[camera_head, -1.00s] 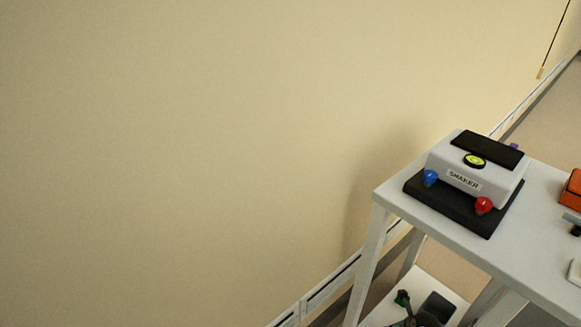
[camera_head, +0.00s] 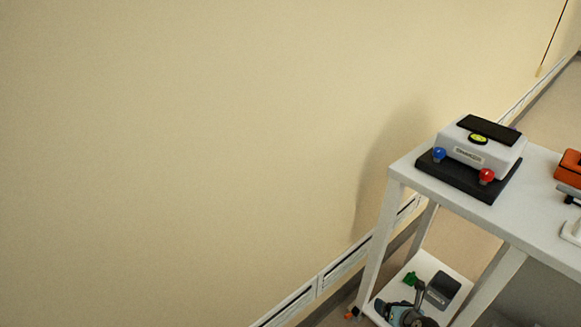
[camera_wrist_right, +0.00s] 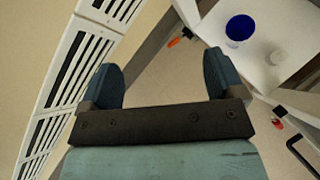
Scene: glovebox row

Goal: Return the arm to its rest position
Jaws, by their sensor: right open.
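My right gripper (camera_wrist_right: 161,68) shows in the right wrist view. Its two blue-grey fingers are wide apart, with nothing between them but floor in the background. I cannot make out either gripper in the head view. My left gripper is in neither current view.
A white cart (camera_head: 418,176) stands at the right near the wall, with a shaker (camera_head: 475,157) on top and several items on its lower shelf. A vented wall strip (camera_wrist_right: 68,72) runs left of my right gripper. A blue round object (camera_wrist_right: 240,27) sits on a white surface.

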